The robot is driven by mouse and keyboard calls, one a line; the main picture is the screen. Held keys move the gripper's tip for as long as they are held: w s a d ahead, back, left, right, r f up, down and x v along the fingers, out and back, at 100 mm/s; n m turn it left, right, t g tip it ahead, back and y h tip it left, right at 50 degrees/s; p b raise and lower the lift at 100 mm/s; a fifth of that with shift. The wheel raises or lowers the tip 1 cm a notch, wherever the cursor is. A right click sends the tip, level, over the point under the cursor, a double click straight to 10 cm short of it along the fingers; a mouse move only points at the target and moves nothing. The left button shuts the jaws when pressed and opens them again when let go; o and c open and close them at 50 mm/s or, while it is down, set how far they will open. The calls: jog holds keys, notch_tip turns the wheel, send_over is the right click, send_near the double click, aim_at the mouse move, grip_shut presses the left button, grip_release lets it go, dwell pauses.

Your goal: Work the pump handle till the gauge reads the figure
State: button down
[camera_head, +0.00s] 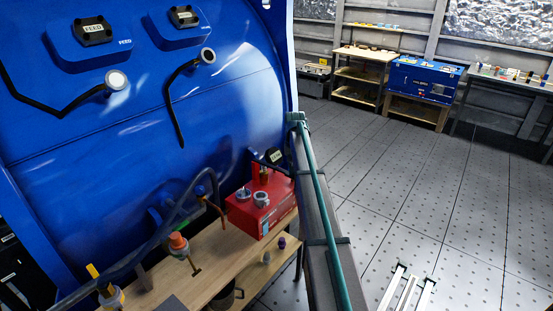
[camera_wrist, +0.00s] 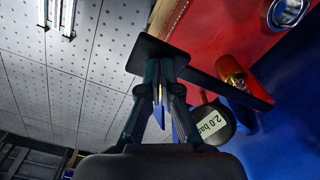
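A red pump box (camera_head: 262,208) stands on the wooden bench beside the blue housing; part of it shows in the wrist view (camera_wrist: 212,30). A brass cylinder (camera_wrist: 233,73) stands up from it. A black pump handle (camera_wrist: 240,92) runs past the cylinder to a black end plate (camera_wrist: 150,52). My gripper (camera_wrist: 165,72) has its fingers close together at that plate and appears shut on the handle, with a narrow gap between the fingers. A round black gauge (camera_wrist: 238,118) carries a label reading 2.0 bar, close to the right finger. I cannot make out my gripper in the head view.
The large blue housing (camera_head: 150,150) fills the left. Perforated floor (camera_head: 440,190) lies open to the right.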

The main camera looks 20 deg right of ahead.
aim_at(291, 177)
jog(key=f, duration=0.1)
jog(key=f+b, duration=0.1)
jog(key=f, duration=0.3)
jog(key=shift+w+a, duration=0.15)
jog(key=shift+w, duration=0.15)
jog(key=shift+s+d+r+p, duration=0.15)
jog(key=shift+r+p, duration=0.4)
jog(key=shift+r, duration=0.85)
jog(key=shift+s+r+p, duration=0.15)
jog(key=shift+r+p, duration=0.45)
jog(key=shift+r, duration=0.85)
jog(key=shift+s+d+r+p, duration=0.15)
jog(key=shift+r+p, duration=0.4)
jog(key=shift+r, duration=0.85)
jog(key=shift+f, duration=0.1)
jog(key=shift+f+b, duration=1.7)
jog(key=shift+f, duration=2.55)
jog(key=shift+r+p, duration=1.95)
jog(key=shift+r, duration=2.4)
jog(key=shift+f, duration=0.1)
